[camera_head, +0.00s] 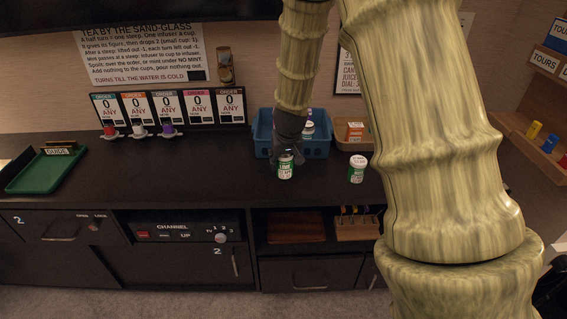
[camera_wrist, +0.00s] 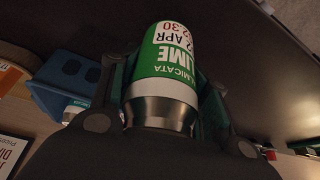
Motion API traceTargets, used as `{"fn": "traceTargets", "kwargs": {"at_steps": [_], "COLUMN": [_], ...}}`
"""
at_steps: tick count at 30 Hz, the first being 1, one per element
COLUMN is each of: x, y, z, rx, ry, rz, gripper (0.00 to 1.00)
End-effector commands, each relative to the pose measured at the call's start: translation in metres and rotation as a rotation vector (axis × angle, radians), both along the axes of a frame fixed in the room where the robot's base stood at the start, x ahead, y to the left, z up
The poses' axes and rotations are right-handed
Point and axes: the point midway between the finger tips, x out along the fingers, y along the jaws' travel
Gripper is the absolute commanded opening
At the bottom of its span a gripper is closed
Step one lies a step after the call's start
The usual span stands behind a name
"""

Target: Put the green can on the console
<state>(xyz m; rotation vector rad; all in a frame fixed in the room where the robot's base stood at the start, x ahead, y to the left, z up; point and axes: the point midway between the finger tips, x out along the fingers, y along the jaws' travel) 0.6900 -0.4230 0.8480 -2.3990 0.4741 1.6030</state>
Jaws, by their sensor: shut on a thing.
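The green can (camera_head: 286,169), with a green and white label, is in my gripper (camera_head: 288,157) over the front part of the dark console top (camera_head: 215,178). In the wrist view the can (camera_wrist: 166,62) fills the space between the fingers, and its label reads LIME. My gripper is shut on it. I cannot tell whether the can's base touches the console. A second green and white can (camera_head: 357,170) stands upright on the console to the right, apart from my gripper.
A blue bin (camera_head: 262,131) stands behind my gripper, with a tan tray (camera_head: 345,146) beside it. A green tray (camera_head: 45,172) lies at the far left. Several small coloured cups, including a purple one (camera_head: 168,130), stand below the cards. The console's left-middle is clear.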

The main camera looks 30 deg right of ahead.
Motion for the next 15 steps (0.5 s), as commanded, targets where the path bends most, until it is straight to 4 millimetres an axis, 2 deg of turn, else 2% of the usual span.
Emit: {"fn": "traceTargets", "kwargs": {"at_steps": [3, 11, 15], "x": [0.01, 0.022, 0.02], "y": [-0.006, -0.014, -0.013], "z": [-0.001, -0.003, -0.025], "rx": [0.0, 0.001, 0.003], "ry": [0.001, 0.001, 0.002], "rz": [0.0, -0.001, -0.001], "gripper": [0.16, 0.16, 0.16]}}
